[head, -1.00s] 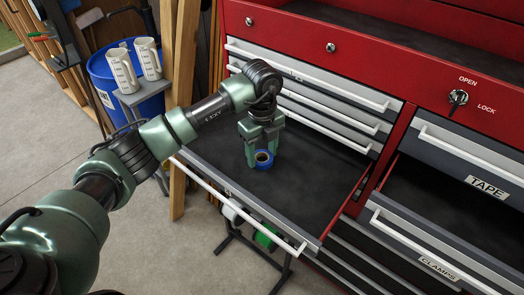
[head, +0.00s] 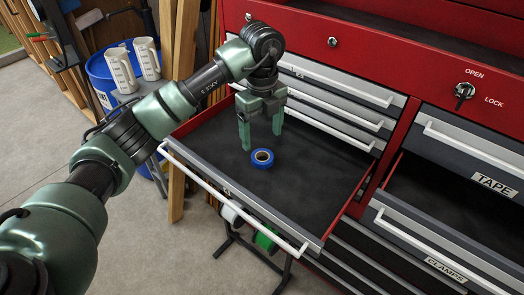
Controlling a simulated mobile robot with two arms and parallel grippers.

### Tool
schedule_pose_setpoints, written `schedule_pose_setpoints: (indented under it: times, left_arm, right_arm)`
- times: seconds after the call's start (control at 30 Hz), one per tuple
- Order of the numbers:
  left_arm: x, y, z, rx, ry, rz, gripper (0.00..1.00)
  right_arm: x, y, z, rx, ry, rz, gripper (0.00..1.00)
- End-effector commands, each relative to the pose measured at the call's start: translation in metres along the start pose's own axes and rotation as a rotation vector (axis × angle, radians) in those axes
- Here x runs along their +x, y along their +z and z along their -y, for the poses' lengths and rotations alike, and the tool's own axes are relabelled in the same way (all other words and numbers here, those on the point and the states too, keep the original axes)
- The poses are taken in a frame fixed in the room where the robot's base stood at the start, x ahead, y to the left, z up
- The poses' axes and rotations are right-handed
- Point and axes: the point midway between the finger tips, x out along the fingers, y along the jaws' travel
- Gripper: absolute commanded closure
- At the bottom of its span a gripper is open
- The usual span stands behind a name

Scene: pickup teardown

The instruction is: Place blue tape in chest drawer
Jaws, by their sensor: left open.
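The blue tape (head: 262,158) is a small roll with a pale core. It lies flat on the dark floor of an open drawer (head: 310,190) in the red tool chest (head: 400,55). My left gripper (head: 262,143) is open and empty above and just behind the tape, with its two fingers pointing down and apart from the roll. My right gripper does not show.
To the right, a drawer labelled TAPE (head: 493,186) is shut, and the drawer labelled CLAMPS (head: 444,268) below it is pulled out. A blue bin (head: 103,75), measuring jugs (head: 122,70) and upright wooden boards (head: 178,100) stand at the left.

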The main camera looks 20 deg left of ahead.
Motion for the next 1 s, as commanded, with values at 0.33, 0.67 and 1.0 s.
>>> schedule_pose_setpoints:
  times: [0.33, 0.67, 1.0]
  left_arm:
    - [-0.051, 0.0, 0.0, 0.0, 0.001, 0.001, 0.24]
    - [-0.054, 0.0, 0.0, 0.0, 0.001, -0.001, 0.24]
    - [-0.078, 0.0, 0.0, 0.001, 0.0, 0.0, 0.24]
  right_arm:
    - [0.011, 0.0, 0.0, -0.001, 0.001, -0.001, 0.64]
    - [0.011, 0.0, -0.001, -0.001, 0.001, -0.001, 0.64]
    - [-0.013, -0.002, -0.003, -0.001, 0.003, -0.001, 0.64]
